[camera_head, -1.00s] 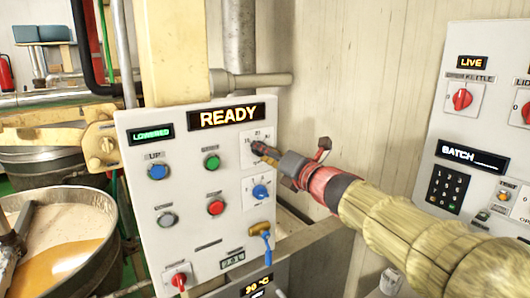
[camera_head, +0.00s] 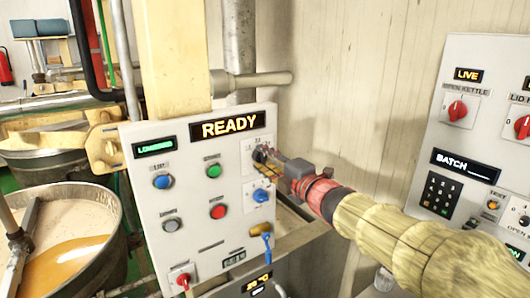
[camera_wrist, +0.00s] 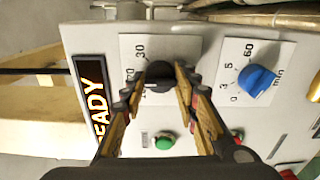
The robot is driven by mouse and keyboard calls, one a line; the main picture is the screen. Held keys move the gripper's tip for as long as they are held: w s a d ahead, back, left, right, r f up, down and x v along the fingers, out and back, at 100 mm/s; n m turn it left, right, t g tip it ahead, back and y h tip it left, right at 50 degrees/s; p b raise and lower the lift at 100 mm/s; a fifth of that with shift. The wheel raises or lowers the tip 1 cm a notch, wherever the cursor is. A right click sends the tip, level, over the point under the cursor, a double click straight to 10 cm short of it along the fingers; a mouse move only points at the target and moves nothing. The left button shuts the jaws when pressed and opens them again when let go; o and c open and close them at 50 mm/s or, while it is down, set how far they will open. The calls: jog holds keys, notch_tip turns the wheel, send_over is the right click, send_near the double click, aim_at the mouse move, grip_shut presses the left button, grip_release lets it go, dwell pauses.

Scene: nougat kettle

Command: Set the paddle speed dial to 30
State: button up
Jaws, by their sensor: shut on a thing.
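The paddle speed dial is a black knob (camera_wrist: 158,76) on a white scale plate (camera_wrist: 185,48) in the wrist view, with 30 printed beside it. In the head view the knob (camera_head: 261,155) is at the panel's upper right, partly hidden by my fingers. My gripper (camera_wrist: 158,84) is shut on the knob, one finger on each side. It also shows in the head view (camera_head: 268,158), reaching in from the right. I cannot tell where the knob's pointer stands.
A blue dial (camera_wrist: 257,80) sits close by on the same panel. Green (camera_head: 213,171) and red (camera_head: 218,211) buttons lie left of the dials. The READY display (camera_head: 230,125) is above. A second control panel (camera_head: 480,140) stands at the right, an open kettle (camera_head: 112,258) at the left.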

jog(key=m+p, duration=0.4)
jog(key=m, duration=0.2)
jog(key=shift+m+p, duration=0.3)
jog(key=shift+p, duration=0.05)
jog(key=shift+f+m+p, duration=0.1)
jog(key=shift+m+p, duration=1.3)
jog(key=shift+m, duration=0.6)
jog(key=shift+f, duration=0.1)
jog(key=o, duration=1.2)
jog(key=shift+c, duration=0.2)
jog(key=v, duration=1.2)
